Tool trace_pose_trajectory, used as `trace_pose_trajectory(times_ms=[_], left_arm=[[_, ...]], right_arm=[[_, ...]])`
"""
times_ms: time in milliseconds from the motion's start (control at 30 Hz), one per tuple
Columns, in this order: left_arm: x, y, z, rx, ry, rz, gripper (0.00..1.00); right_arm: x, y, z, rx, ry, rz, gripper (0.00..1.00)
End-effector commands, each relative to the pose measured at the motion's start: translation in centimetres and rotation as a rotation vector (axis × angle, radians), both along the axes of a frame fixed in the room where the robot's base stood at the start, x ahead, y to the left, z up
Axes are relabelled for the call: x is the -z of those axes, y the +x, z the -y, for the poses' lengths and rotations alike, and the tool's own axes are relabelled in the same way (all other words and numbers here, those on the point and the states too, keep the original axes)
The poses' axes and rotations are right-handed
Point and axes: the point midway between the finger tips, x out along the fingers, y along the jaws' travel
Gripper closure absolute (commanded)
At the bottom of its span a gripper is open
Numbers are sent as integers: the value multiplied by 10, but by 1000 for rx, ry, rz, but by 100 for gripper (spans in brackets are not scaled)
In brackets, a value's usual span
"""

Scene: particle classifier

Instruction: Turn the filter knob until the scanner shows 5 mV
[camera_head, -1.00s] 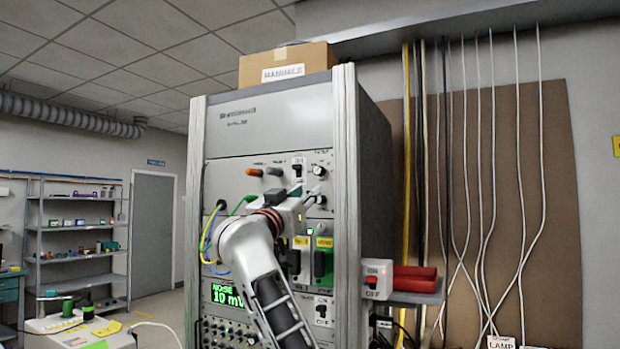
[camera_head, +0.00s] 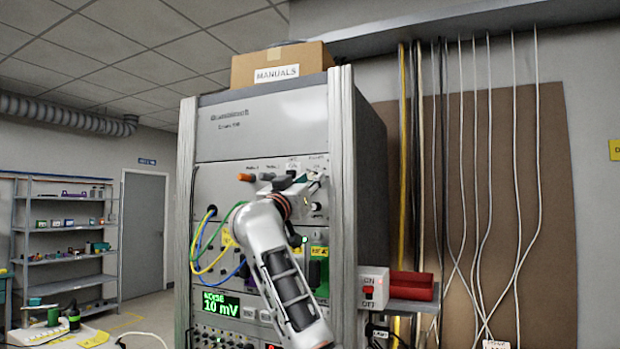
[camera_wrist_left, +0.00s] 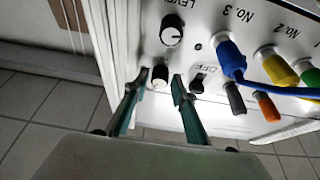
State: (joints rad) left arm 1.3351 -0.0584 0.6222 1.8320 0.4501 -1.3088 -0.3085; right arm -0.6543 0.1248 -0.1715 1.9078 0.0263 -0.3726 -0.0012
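The scanner (camera_head: 258,118) is a tall grey rack whose green display (camera_head: 221,305) reads "NOISE 10 mV". My left gripper (camera_head: 316,183) is at the upper right of its panel, over the place of the filter knob, which the gripper hides in the head view. In the left wrist view my left gripper (camera_wrist_left: 156,82) is open, with one finger on each side of a small knob (camera_wrist_left: 160,76), likely the filter knob. Gaps show beside the knob. A larger black knob marked LEVEL (camera_wrist_left: 171,30) sits beyond it. My right gripper is not in view.
A small black switch (camera_wrist_left: 197,82) sits close beside one finger. Blue (camera_wrist_left: 230,58) and yellow (camera_wrist_left: 278,68) cables plug in further right. A MANUALS box (camera_head: 280,66) lies on top.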

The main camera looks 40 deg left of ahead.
Motion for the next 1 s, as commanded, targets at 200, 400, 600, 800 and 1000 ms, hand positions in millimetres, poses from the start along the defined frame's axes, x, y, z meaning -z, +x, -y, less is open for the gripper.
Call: trace_pose_trajectory(times_ms=[200, 400, 600, 800, 1000], left_arm=[[0, 1, -1, -1, 1, 0, 74], [0, 1, -1, 0, 1, 0, 100], [0, 1, -1, 0, 6, -2, 100], [1, 0, -2, -3, 57, -18, 100], [3, 0, -5, -6, 179, -60, 100]], right_arm=[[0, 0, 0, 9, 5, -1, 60], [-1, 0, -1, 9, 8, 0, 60], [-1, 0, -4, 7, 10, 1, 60], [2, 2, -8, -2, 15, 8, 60], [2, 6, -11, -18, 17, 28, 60]])
